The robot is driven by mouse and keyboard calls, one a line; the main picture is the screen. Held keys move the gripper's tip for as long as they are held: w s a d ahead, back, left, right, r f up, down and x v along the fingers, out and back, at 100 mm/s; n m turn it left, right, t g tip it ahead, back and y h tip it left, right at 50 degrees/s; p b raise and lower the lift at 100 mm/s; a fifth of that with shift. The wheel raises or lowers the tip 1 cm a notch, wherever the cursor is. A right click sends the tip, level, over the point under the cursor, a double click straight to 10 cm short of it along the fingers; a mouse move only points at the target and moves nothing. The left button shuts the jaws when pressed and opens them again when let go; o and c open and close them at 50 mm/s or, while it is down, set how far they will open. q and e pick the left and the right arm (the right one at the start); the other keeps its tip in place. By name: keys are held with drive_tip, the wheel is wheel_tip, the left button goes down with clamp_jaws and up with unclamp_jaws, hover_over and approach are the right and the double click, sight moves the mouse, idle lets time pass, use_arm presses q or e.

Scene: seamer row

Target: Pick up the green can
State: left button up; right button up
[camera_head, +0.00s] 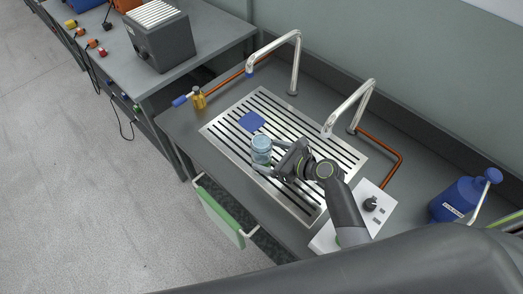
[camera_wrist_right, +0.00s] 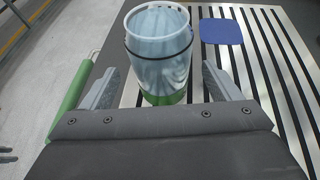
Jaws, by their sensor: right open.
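A pale blue, translucent-looking cylinder (camera_head: 261,144) with a dark band stands upright on the slotted metal drain plate. In the right wrist view the same container (camera_wrist_right: 158,45) shows green only at its base; I see no other can. My right gripper (camera_head: 268,157) is open and low over the plate, reaching in from the right. In the wrist view its two fingers (camera_wrist_right: 162,78) lie on either side of the container, with visible gaps. I cannot tell how deep it sits between them. My left gripper is not in view.
A blue square pad (camera_head: 252,121) lies flat on the slotted plate (camera_head: 345,154) behind the container. Two bent metal taps (camera_head: 295,65) (camera_head: 354,108) rise behind. A small amber bottle (camera_head: 198,98) stands left; a blue jug (camera_head: 458,200) stands right. A green panel (camera_head: 220,217) hangs at the front edge.

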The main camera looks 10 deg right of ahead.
sight(270, 156)
drive_tip(key=x, duration=0.3)
drive_tip(key=shift+w+f, duration=0.1)
drive_tip(key=shift+w, duration=0.05)
drive_tip(key=shift+w+a+f, duration=0.25)
drive_tip(key=shift+w+a, duration=0.05)
drive_tip(key=shift+w, duration=0.05)
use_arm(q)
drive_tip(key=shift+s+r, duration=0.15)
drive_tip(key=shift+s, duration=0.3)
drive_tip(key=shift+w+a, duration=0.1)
use_arm(e)
drive_tip(key=shift+r, duration=0.1)
drive_tip(key=c, duration=1.3)
use_arm(q)
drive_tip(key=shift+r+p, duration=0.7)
drive_tip(key=shift+p, duration=0.1)
use_arm(e)
wheel_tip(270, 156, up, 10)
